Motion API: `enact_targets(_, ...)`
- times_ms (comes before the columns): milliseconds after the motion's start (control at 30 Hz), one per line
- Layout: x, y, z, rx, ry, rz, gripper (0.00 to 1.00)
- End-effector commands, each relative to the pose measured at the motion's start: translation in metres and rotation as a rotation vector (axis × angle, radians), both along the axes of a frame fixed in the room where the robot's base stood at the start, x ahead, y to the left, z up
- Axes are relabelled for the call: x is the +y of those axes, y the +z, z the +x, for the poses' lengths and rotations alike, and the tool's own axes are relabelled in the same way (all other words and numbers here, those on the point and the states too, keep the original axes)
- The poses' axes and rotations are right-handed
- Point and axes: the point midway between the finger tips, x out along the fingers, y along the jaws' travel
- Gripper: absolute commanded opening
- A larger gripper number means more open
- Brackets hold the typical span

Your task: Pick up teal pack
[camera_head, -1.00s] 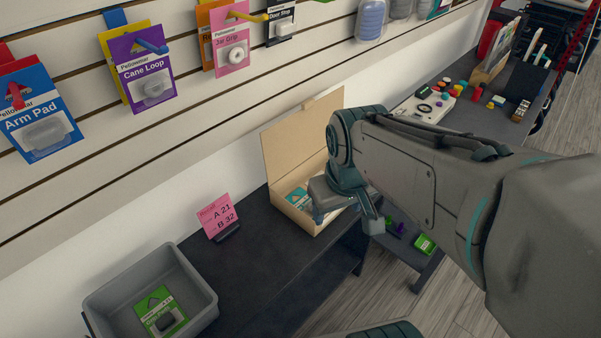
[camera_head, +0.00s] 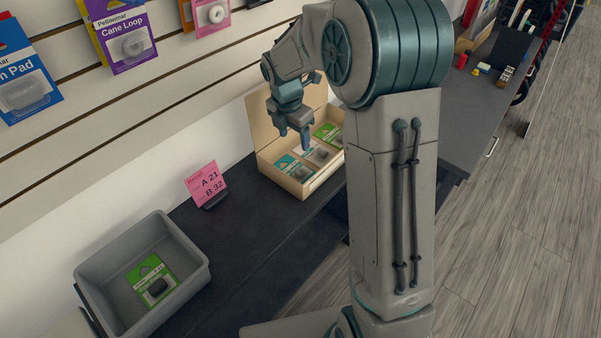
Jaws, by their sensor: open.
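The teal pack (camera_head: 290,167) lies in the near left part of an open cardboard box (camera_head: 297,189) on the dark bench. A grey-white pack (camera_head: 318,153) lies beside it, and a green pack (camera_head: 329,133) lies farther right in the box. My gripper (camera_head: 294,141) hangs above the box, pointing down, open and empty. It is apart from the packs, and its fingers cover part of the view into the box.
A grey bin (camera_head: 189,252) holding a green pack (camera_head: 150,281) stands at the front left. A pink sign (camera_head: 206,183) stands between bin and box. Packs hang on the slatted wall (camera_head: 160,118) above. The dark bench (camera_head: 262,235) in front of the box is clear.

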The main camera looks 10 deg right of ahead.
Motion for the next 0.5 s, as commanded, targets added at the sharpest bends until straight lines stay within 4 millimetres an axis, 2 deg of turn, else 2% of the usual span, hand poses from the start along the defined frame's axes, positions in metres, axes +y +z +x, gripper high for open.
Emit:
enact_targets(167,-0.005,-0.019,0.005,0.010,0.031,-0.005,0.60)
enact_targets(400,-0.013,-0.066,0.008,0.011,0.025,-0.005,0.60)
enact_targets(500,-0.014,-0.079,0.009,0.008,0.025,-0.004,0.60)
